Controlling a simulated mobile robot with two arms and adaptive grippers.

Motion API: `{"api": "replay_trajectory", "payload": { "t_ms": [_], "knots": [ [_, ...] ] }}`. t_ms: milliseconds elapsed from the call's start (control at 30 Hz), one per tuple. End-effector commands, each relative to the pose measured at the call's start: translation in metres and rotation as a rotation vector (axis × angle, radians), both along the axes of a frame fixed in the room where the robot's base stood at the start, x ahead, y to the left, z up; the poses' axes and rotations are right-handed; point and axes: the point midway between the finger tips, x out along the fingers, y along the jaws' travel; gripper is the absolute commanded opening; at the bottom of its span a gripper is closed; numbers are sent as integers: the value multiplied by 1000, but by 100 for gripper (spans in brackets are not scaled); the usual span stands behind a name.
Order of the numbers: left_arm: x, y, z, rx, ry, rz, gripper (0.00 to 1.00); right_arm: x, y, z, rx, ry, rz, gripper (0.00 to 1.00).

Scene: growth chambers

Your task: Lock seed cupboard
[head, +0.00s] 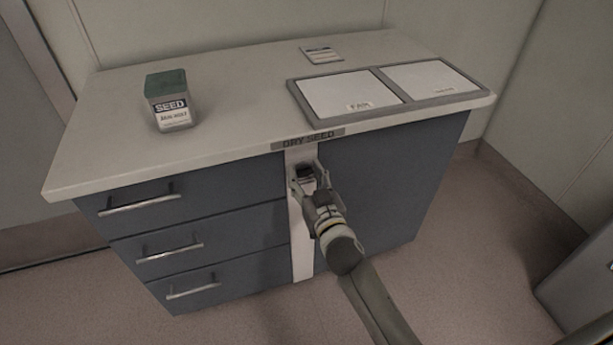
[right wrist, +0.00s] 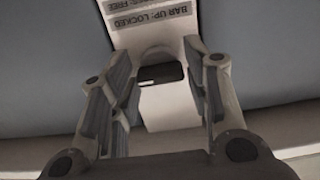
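The seed cupboard (head: 370,180) is a blue-grey cabinet with a pale top and a "DRY SEED" label (head: 307,139). A pale vertical strip (head: 303,262) runs down its front. A small black lock piece (head: 304,171) sits high on the strip. In the right wrist view the lock piece (right wrist: 162,74) bears a short white mark lying sideways. A label (right wrist: 150,14) beyond it reads upside down "BAR UP: LOCKED" and "FREE". My right gripper (head: 308,176) is open, its fingers on either side of the lock piece; contact is unclear. My left gripper is not visible.
A green-lidded seed tin (head: 171,101) stands on the top at left. A grey two-part tray (head: 386,109) and a small card (head: 321,55) lie at right. Three drawers with bar handles (head: 140,205) are left of the strip. A grey unit (head: 585,285) stands at far right.

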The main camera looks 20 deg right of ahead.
Motion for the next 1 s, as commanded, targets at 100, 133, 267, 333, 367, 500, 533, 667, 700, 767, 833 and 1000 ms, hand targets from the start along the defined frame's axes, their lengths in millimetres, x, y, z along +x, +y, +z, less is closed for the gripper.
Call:
{"api": "replay_trajectory", "payload": {
  "t_ms": [100, 133, 267, 333, 367, 500, 533, 667, 700, 767, 833, 1000],
  "knots": [
    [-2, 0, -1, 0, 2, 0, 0, 0, 0, 0, 0, 0, 0, 24],
    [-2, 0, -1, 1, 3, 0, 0, 0, 0, 0, 0, 0, 0, 20],
    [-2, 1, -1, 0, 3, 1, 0, 0, 0, 0, -1, 0, 0, 13],
    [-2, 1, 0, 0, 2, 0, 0, 0, 0, 0, -5, 0, 0, 13],
    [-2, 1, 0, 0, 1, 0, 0, 0, 0, 0, -8, 0, 0, 13],
    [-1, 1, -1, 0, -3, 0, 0, 0, 0, 0, -42, 0, 0, 13],
    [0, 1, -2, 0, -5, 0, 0, 0, 0, 1, -53, -1, 0, 13],
    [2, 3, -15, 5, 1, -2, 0, 0, 0, 1, -125, -3, -1, 13],
    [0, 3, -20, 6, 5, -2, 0, 0, 0, 1, -153, -5, -1, 13],
    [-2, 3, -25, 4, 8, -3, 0, 0, 0, 1, -200, -7, -1, 13],
    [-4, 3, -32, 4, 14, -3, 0, 0, 0, 1, -261, -7, -1, 13],
    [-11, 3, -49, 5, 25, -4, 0, 0, 0, 1, -422, -13, 0, 13]
  ]
}}
